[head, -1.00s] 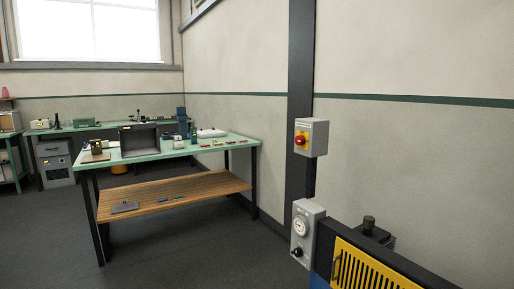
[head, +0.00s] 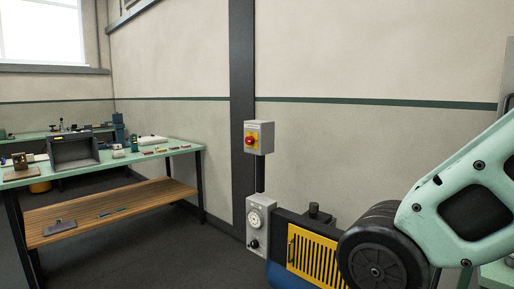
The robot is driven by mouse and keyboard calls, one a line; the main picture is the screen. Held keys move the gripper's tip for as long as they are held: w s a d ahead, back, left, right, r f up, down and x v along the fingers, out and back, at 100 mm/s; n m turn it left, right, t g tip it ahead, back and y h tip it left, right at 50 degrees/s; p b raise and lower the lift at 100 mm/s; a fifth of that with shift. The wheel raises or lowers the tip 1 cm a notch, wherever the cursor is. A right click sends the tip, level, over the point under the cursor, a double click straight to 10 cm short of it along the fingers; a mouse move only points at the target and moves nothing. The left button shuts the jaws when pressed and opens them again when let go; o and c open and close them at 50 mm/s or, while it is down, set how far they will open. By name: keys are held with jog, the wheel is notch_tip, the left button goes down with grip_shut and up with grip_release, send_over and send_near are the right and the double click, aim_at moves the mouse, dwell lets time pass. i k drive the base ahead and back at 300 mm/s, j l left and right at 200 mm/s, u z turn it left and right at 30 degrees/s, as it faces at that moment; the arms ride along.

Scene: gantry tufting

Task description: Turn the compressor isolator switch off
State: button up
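The compressor label cannot be read. My gripper is not in view.
A green-topped bench (head: 180,150) with a wooden lower shelf (head: 110,210) stands at the left, with several items on it. Dark floor (head: 165,255) is open in front of the post.

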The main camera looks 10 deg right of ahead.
aim_at(250, 140)
jog(key=i+j+u, duration=0.15)
jog(key=i+j, duration=0.15)
jog(key=i, duration=0.2)
jog(key=i+j+u, duration=0.15)
jog(key=i+j, duration=0.15)
jog(key=i, duration=0.15)
jog(key=i+j+u, duration=0.15)
jog(key=i, duration=0.4)
jog(key=i+j+u, duration=0.15)
jog(key=i, duration=0.35)
